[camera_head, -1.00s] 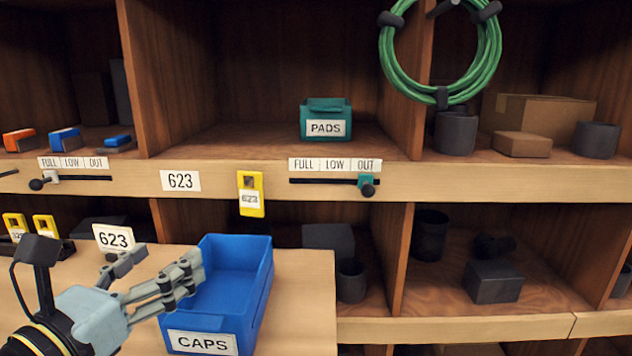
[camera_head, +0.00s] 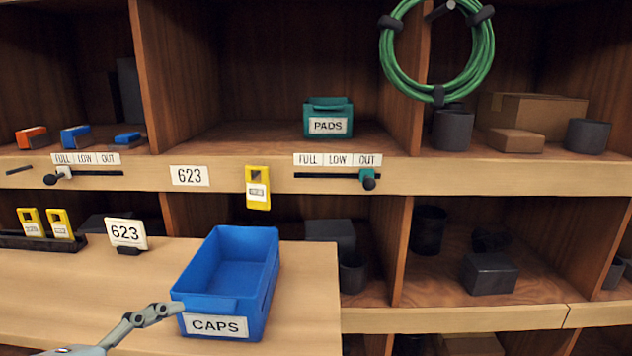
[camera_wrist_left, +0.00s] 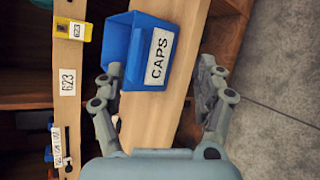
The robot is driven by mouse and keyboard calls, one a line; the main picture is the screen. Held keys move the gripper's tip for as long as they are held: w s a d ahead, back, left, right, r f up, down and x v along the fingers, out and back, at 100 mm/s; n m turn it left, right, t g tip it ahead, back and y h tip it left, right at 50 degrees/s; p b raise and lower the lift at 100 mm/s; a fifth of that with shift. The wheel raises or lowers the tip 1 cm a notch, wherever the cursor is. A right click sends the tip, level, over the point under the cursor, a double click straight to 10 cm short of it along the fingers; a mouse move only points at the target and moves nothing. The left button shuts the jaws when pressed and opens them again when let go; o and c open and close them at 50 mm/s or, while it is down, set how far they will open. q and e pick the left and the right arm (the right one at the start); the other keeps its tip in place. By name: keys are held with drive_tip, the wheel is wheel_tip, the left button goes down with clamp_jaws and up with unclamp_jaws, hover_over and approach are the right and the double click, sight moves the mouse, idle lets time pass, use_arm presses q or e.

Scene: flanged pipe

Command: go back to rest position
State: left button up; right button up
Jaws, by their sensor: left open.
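My left gripper (camera_head: 158,312) is at the lower left of the head view, in front of the blue CAPS bin (camera_head: 228,268). Only part of it shows there. The blue CAPS bin (camera_wrist_left: 122,40) appears beyond the fingertips in that view. It stands upright on the wooden board and looks empty in the head view. My right gripper is in neither view.
A 623 card (camera_head: 126,233) stands left of the bin, by a rack of yellow tags (camera_head: 46,223). A yellow tag (camera_head: 257,187) hangs on the shelf edge beside a slider (camera_head: 367,178). A green PADS bin (camera_head: 328,118) and green hose coil (camera_head: 390,60) are above.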

use_arm(q)
drive_tip(key=s+a+f+m+g+y, duration=0.3)
drive_tip(key=s+a+m+g+y, duration=0.15)
drive_tip(key=s+m, duration=0.4)
drive_tip(key=s+a+f+m+g+y, duration=0.3)
drive_tip(key=s+a+m, duration=0.3)
drive_tip(key=s+m, duration=0.25)
wheel_tip(320, 180, down, 24)
drive_tip(key=a+g, duration=0.2)
drive_tip(key=s+a+f, duration=0.1)
drive_tip(key=s+f, duration=1.7)
drive_tip(key=s, duration=0.1)
drive_tip(key=shift+s+a+g, duration=0.25)
drive_tip(key=shift+s+g, duration=0.1)
drive_tip(key=shift+g, duration=0.1)
drive_tip(key=shift+f+h, duration=0.1)
drive_tip(key=shift+h, duration=0.15)
